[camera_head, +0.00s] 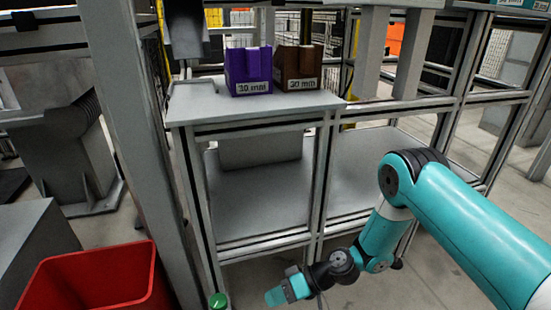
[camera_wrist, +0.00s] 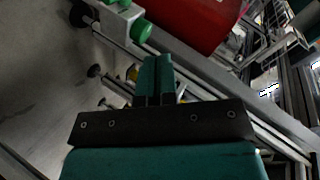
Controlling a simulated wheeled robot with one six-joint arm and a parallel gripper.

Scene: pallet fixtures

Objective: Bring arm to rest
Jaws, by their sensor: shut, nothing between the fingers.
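My teal arm comes in from the right in the head view and bends down toward the floor in front of the shelf frame. My gripper (camera_head: 288,289) is low, near the bottom edge of that view, pointing left. In the wrist view my gripper's two teal fingers (camera_wrist: 155,78) lie together with nothing between them. Nothing hangs from the gripper. The fingers appear apart from the rails seen beyond them.
A grey shelf frame (camera_head: 255,240) stands behind my gripper. Its top (camera_head: 200,100) carries a purple bin (camera_head: 248,72) and a brown bin (camera_head: 298,68). A red bin (camera_head: 95,280) is at lower left. A green knob (camera_head: 218,300) sits left of my gripper.

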